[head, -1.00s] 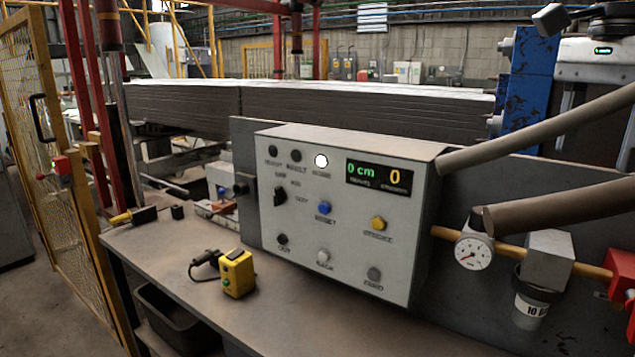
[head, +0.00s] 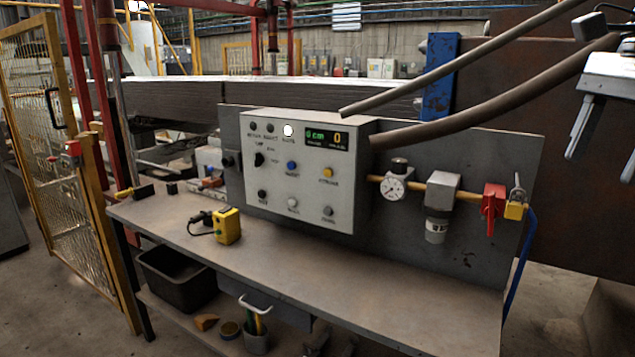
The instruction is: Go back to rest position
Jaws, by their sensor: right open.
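My right gripper (head: 579,148) shows at the right edge of the head view. Its two dark fingers point down and stand apart, with nothing between them. It is up and to the right of the bench, clear of the panel. My left gripper is not in view. The grey control box (head: 300,172) stands at the back of the bench, with its buttons, a lit white lamp and a display showing green and yellow figures.
The workbench (head: 370,285) has a clear front surface. A yellow pendant box (head: 227,226) lies on it at left. A gauge (head: 393,188), a filter cup and a red valve (head: 493,200) line the pipe. A black bin (head: 177,277) sits below. A mesh gate (head: 40,130) stands at left.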

